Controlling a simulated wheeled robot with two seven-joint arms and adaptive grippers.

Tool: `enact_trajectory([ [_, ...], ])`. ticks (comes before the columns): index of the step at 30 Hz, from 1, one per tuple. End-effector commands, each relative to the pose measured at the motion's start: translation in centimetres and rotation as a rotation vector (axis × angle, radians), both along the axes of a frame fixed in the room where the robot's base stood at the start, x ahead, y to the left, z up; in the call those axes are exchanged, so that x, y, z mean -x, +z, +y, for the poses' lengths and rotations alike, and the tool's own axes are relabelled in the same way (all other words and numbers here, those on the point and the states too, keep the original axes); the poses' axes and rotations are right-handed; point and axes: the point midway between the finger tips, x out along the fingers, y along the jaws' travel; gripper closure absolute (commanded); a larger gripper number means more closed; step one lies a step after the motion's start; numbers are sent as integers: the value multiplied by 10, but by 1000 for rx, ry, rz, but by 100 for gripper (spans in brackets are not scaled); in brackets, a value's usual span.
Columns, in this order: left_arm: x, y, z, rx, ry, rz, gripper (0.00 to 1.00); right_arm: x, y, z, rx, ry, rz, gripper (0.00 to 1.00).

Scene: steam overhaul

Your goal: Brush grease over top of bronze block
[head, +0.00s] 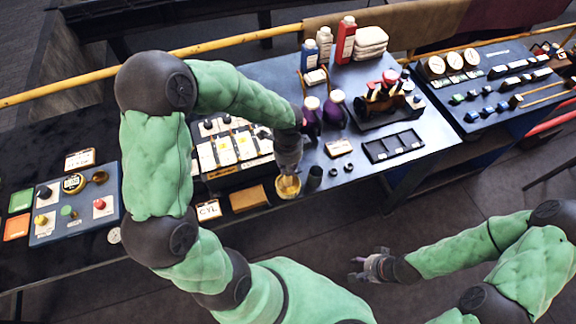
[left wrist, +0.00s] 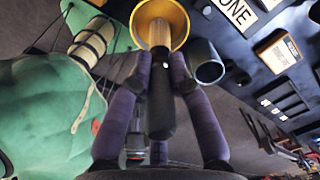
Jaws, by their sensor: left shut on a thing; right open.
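My left gripper (head: 288,172) points down over a small yellow grease pot (head: 289,187) at the front edge of the bench. In the left wrist view its purple fingers (left wrist: 160,85) are shut on the black handle of a brush (left wrist: 160,112). The brush's tan bristle end reaches into the yellow pot (left wrist: 143,12); whether it touches the grease cannot be told. A brown-orange block, apparently the bronze block (head: 248,198), lies on the bench just left of the pot, apart from the brush. My right gripper (head: 372,265) is open and empty, in front of the bench.
A dark cup (head: 314,177) stands just right of the pot. A CYL card (head: 208,210) lies left of the block. Behind are a rack of labelled cards (head: 228,150), purple objects (head: 335,114), bottles (head: 346,40) and a black compartment tray (head: 393,146).

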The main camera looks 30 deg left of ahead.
Motion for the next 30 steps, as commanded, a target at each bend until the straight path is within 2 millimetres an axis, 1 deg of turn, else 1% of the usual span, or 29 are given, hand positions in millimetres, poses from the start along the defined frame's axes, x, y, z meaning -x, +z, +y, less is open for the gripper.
enact_trajectory([
  [30,0,-10,0,0,0,0,100,0,-8,0,0,0,0,49],
])
